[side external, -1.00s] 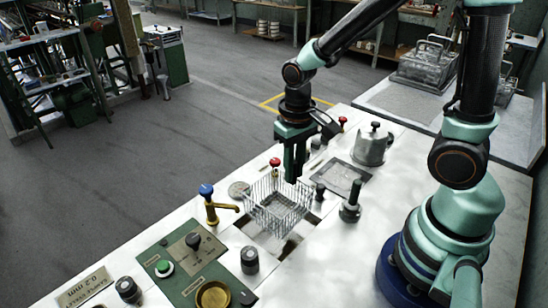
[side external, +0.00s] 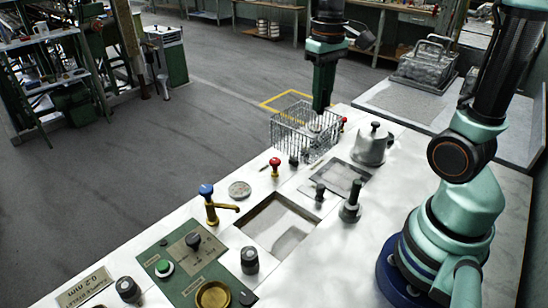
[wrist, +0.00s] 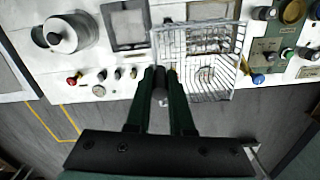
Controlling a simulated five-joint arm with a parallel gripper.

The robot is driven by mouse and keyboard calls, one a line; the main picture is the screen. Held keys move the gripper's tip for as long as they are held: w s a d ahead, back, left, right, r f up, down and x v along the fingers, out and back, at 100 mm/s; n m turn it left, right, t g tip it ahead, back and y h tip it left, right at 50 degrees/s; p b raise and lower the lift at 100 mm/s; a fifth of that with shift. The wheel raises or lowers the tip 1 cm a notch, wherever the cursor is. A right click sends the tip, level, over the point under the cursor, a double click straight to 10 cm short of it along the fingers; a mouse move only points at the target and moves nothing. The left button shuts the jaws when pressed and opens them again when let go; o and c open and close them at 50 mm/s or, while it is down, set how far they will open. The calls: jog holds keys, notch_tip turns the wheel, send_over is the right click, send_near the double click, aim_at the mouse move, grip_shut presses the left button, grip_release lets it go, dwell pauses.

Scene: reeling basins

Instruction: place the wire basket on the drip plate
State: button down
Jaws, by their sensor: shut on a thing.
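The wire basket (side external: 290,138) is a silvery open-topped grid. My gripper (side external: 320,110) is shut on it at one side and holds it raised near the bench's far edge in the side view. In the wrist view the basket (wrist: 232,78) hangs just beyond and right of my gripper (wrist: 160,72). A grey rectangular plate in a dark frame (side external: 345,177) is set in the bench, right of and nearer than the basket; it may be the drip plate, but I cannot tell for sure. The basket is clear of it. The exact grip point is hard to see.
An empty rectangular basin (side external: 279,226) lies open in the bench. A lidded metal pot (side external: 371,146), a brass tap with a blue knob (side external: 211,205), a red knob (side external: 275,165) and several black knobs stand up around it. A side table (side external: 405,104) is at the right.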

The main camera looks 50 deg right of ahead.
jog(key=s+d+r, duration=0.2)
jog(key=d, duration=0.4)
jog(key=s+d+r, duration=0.2)
jog(key=d, duration=0.5)
notch_tip(320, 180, down, 19)
jog(key=shift+f, duration=0.2)
jog(key=shift+d+f, duration=0.1)
jog(key=c, duration=0.8)
grip_release()
